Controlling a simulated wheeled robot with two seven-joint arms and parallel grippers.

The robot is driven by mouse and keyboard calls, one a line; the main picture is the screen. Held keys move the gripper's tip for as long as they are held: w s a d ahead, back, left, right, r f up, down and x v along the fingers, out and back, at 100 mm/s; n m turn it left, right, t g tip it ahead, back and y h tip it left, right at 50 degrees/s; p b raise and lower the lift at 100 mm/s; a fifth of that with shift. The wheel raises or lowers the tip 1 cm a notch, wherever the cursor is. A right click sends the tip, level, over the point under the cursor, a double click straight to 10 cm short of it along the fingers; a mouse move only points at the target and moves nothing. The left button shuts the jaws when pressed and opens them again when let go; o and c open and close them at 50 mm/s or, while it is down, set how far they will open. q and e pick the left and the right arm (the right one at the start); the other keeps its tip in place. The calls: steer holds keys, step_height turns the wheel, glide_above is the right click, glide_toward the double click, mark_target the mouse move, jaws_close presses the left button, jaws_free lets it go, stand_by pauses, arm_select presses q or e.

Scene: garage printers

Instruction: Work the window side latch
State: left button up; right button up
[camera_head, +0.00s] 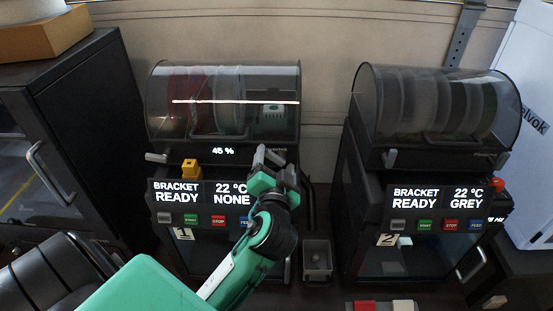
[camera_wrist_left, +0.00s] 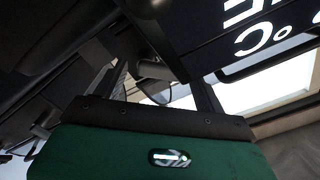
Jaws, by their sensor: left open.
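Two dark printers stand side by side, the left printer (camera_head: 225,175) marked 1 and the right printer (camera_head: 425,180) marked 2. Each has a clear domed spool cover on top. A small grey latch (camera_head: 156,157) sticks out at the left front edge of the left printer's cover. My left gripper (camera_head: 268,158) is at that cover's right front corner and hides what is there. In the left wrist view, its fingers are apart, with a short grey cylinder (camera_wrist_left: 155,70) showing between them; I cannot tell whether they touch it. My right gripper is not in view.
The right printer's cover has a similar grey latch (camera_head: 389,158). A yellow block (camera_head: 190,169) sits on the left printer's front. A small grey bin (camera_head: 317,260) stands between the printers. A dark cabinet (camera_head: 70,140) stands at the left, a white case (camera_head: 528,120) at the right.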

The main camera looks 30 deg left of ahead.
arm_select(q)
steer(key=shift+s, duration=0.1)
steer(key=c, duration=1)
steer(key=shift+a+f+n+b, duration=0.1)
steer(key=shift+f+n+b, duration=0.1)
steer(key=shift+n+b, duration=0.55)
steer(key=shift+f+n+b, duration=0.15)
steer(key=shift+n+b, duration=0.4)
steer(key=shift+b, duration=0.3)
steer(key=shift+s+a+f+n+b, duration=0.1)
steer(key=shift+n+b, duration=1.05)
steer(key=shift+n, duration=0.35)
steer(key=o, duration=1)
